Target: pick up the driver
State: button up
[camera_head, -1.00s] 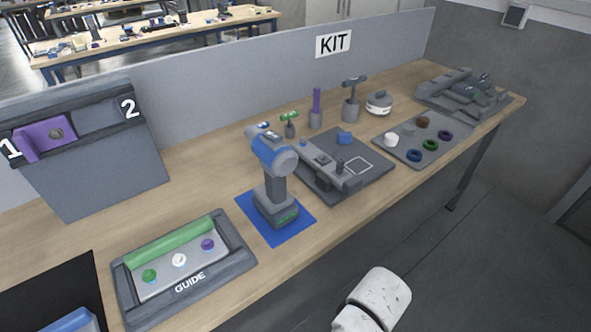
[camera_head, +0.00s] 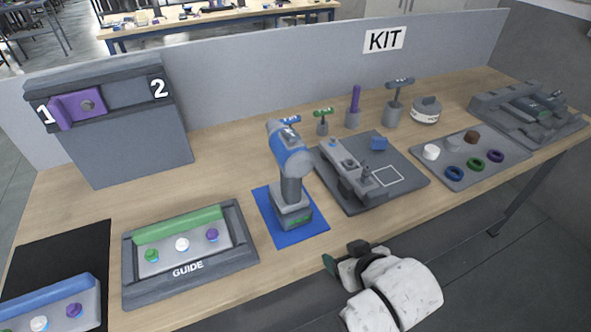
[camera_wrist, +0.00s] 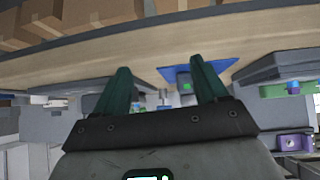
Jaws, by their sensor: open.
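The driver (camera_head: 290,165), a blue and grey power driver with a grey battery base, stands upright on a blue mat (camera_head: 318,233) near the table's front edge. My gripper (camera_head: 343,255) is at the lower right of it in the head view, just off the front edge, apart from the driver. In the wrist view my gripper's two dark green fingers (camera_wrist: 160,68) are spread with nothing held. The wrist picture looks upside down; the blue mat (camera_wrist: 225,66) and the driver's base (camera_wrist: 184,80) show beyond the fingers, nearer the right one.
A GUIDE tray (camera_head: 130,270) lies left of the driver. A grey fixture board (camera_head: 410,182) is close on its right, with a parts tray (camera_head: 515,150) beyond. Upright tools (camera_head: 353,110) stand behind. A grey partition (camera_head: 250,90) runs along the back.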

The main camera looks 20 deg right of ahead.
aim_at(296, 193)
jog(key=w+a+r+t, duration=0.1)
jog(key=w+r, duration=0.1)
jog(key=w, duration=0.2)
jog(key=w+a+r+t, duration=0.2)
jog(key=w+r, duration=0.1)
jog(key=w, duration=0.1)
jog(key=w+a+r+t, duration=0.1)
jog(key=w+r, duration=0.1)
jog(key=w, duration=0.3)
jog(key=shift+a+r+t+y, duration=0.25)
jog(key=shift+a+t+y, duration=0.15)
jog(key=shift+r+p+x, duration=0.15)
jog(key=shift+p+x, duration=0.1)
jog(key=shift+x, duration=1.15)
jog(key=shift+r+p+x, duration=0.1)
jog(key=shift+p+x, duration=0.15)
jog(key=shift+x, duration=1.2)
jog(key=shift+w+a, duration=0.1)
grip_shut()
jog(key=shift+r, duration=0.2)
